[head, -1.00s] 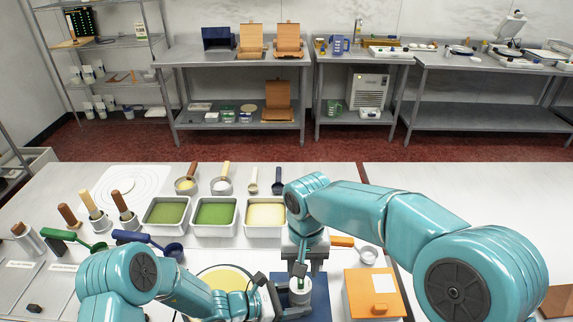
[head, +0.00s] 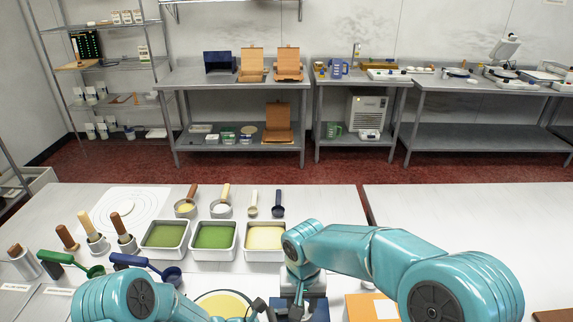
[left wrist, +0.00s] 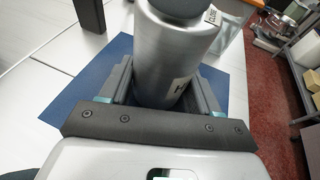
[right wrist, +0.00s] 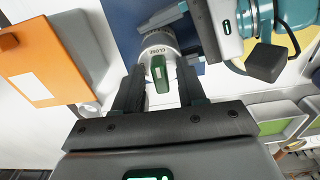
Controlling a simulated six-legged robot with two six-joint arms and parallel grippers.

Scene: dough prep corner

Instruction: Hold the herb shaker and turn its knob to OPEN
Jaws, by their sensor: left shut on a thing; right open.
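The herb shaker (left wrist: 172,50) is a silver cylinder with a partly hidden label. My left gripper (left wrist: 166,90) is shut around its body and holds it upright. The right wrist view shows its round top with a CLOSE mark and a green knob (right wrist: 159,75); the knob lies along the line toward CLOSE. I cannot read an OPEN mark. My right gripper (right wrist: 160,92) is open above the top, one finger on each side of the knob, with gaps visible. In the head view both grippers are at the bottom edge and the shaker is hidden or cut off.
A blue mat (left wrist: 58,92) lies beneath the shaker. An orange-lidded box (right wrist: 38,62) stands beside it. Behind are three trays (head: 214,252) of green and pale contents. Scoops and wooden-handled tools (head: 95,235) stand at left. The table (head: 440,215) at right is largely clear.

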